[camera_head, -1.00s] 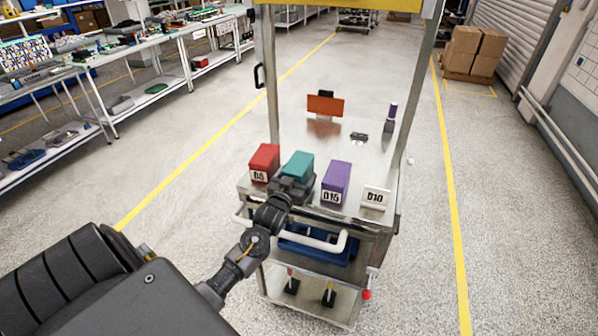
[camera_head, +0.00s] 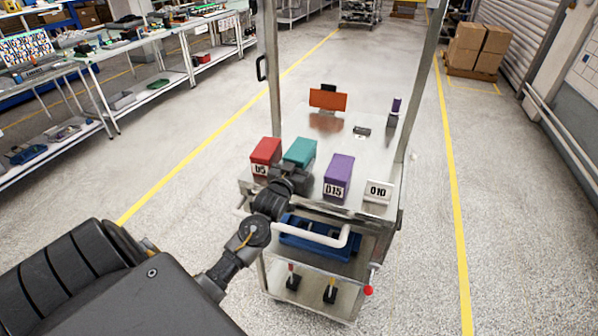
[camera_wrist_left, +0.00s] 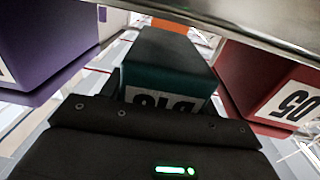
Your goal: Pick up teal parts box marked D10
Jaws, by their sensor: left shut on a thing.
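The teal parts box (camera_head: 299,151) is at the front of the metal cart's top (camera_head: 315,148), between a red box marked D5 (camera_head: 265,150) and a purple box marked D15 (camera_head: 339,168). My left gripper (camera_head: 293,174) is shut on the near end of the teal box and covers its front label in the head view. In the left wrist view the teal box (camera_wrist_left: 168,62) shows upside down, its D10 label partly hidden by my gripper (camera_wrist_left: 150,108). The box seems slightly raised; any gap beneath it is hidden. My right gripper is not in view.
A white D10 card (camera_head: 378,191) stands at the cart's front right. An orange panel (camera_head: 327,100), a small dark item (camera_head: 361,131) and a purple-topped item (camera_head: 394,110) are further back. Cart posts rise on both sides; a white handle (camera_head: 318,236) crosses the front.

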